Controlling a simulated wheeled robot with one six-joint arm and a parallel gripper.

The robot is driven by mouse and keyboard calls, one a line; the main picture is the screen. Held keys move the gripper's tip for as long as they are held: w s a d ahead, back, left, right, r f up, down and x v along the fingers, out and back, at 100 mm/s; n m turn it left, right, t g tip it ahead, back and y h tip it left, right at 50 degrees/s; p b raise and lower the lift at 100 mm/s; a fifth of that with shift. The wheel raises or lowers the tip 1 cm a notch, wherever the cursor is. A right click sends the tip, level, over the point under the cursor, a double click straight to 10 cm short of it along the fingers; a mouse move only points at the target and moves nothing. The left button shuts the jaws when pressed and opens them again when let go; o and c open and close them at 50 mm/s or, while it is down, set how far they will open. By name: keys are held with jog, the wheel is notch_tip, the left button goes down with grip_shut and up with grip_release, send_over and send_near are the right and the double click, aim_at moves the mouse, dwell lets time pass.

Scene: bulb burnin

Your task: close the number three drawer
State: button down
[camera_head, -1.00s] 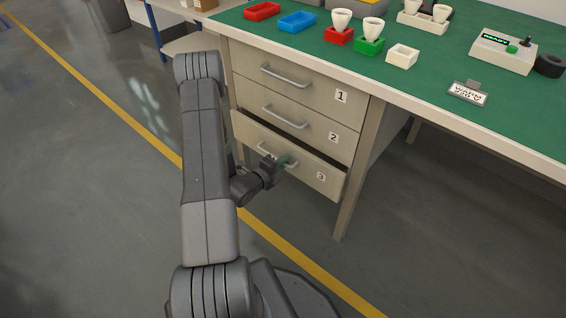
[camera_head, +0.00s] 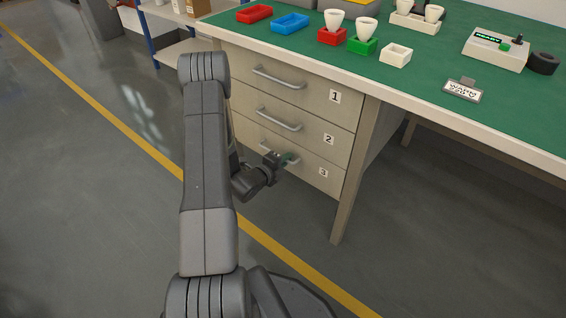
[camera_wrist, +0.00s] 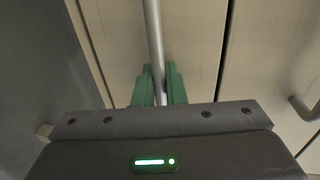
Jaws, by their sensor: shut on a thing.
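The number three drawer (camera_head: 318,178) is the lowest of three in the bench's drawer unit. Its front looks flush with the fronts above it. My gripper (camera_head: 288,160) is at this drawer's handle (camera_head: 266,147), partly covering it. In the wrist view the green fingertips (camera_wrist: 158,84) are shut around the grey bar handle (camera_wrist: 153,40), with one finger on each side. The drawer front (camera_wrist: 195,50) fills the middle of that view.
Drawer two (camera_head: 300,130) and drawer one (camera_head: 305,88) above are shut, each with a bar handle. A bench leg (camera_head: 352,190) stands just right of the drawers. The green bench top (camera_head: 420,90) holds trays, bulbs and a tester box. Open floor lies in front.

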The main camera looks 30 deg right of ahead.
jog(key=c, duration=1.9)
grip_release()
jog(key=shift+w+d, duration=0.1)
jog(key=shift+d, duration=0.05)
jog(key=p+v, duration=0.2)
jog(key=v, duration=1.2)
jog(key=shift+f+p, duration=0.1)
jog(key=shift+p, duration=0.2)
jog(key=b+x, duration=0.2)
jog(key=x, duration=1.1)
jog(key=shift+d+b, duration=0.35)
jog(key=shift+w+a+p, duration=0.1)
jog(key=shift+a+p, duration=0.15)
jog(key=shift+p, duration=0.05)
jog(key=shift+p+v, duration=0.3)
jog(key=shift+v, duration=0.55)
jog(key=shift+a+f, duration=0.15)
jog(key=shift+f, duration=0.15)
